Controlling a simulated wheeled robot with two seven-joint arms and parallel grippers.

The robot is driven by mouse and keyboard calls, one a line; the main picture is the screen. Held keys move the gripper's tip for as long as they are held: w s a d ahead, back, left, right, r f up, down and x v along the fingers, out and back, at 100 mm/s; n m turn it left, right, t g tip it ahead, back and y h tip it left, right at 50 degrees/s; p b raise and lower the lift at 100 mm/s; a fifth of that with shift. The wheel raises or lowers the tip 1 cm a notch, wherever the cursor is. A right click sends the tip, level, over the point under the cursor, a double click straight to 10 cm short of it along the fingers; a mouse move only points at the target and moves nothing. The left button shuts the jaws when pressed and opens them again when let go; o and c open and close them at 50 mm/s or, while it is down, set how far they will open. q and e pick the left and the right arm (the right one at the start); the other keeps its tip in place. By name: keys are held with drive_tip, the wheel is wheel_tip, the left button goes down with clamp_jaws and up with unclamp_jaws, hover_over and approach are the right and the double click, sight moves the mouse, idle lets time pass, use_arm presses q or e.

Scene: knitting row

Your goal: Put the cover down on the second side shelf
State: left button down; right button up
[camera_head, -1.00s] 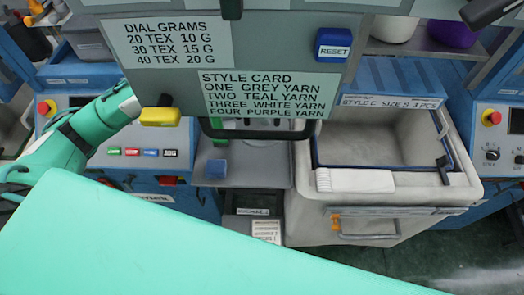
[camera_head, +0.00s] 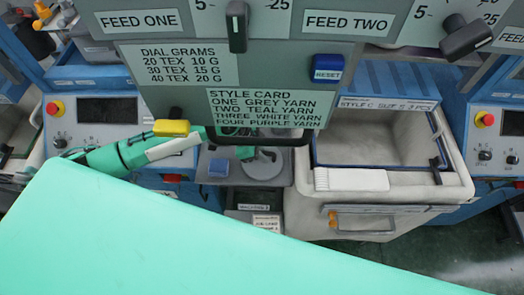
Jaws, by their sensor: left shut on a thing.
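My left arm comes in from the left. Its gripper (camera_head: 256,154) is partly hidden behind the lower edge of the hanging grey panel. It is shut, and a round grey disc with a dark middle, seemingly the cover (camera_head: 264,171), shows just under it. The contact between jaws and disc is not clear. The disc is over a grey side shelf (camera_head: 232,202); I cannot tell whether it touches the shelf. My right gripper is not in view.
A large pale green surface fills the foreground.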

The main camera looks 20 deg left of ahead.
use_arm(q)
drive_tip(key=shift+f, duration=0.15)
drive_tip(key=shift+f, duration=0.1)
drive_tip(key=c, duration=1.4)
unclamp_jaws()
drive_tip(key=shift+a+r, duration=0.2)
drive_tip(key=shift+r, duration=0.2)
drive_tip(key=b+v, duration=0.3)
drive_tip(key=v, duration=0.8)
drive_tip(key=shift+s+r, duration=0.1)
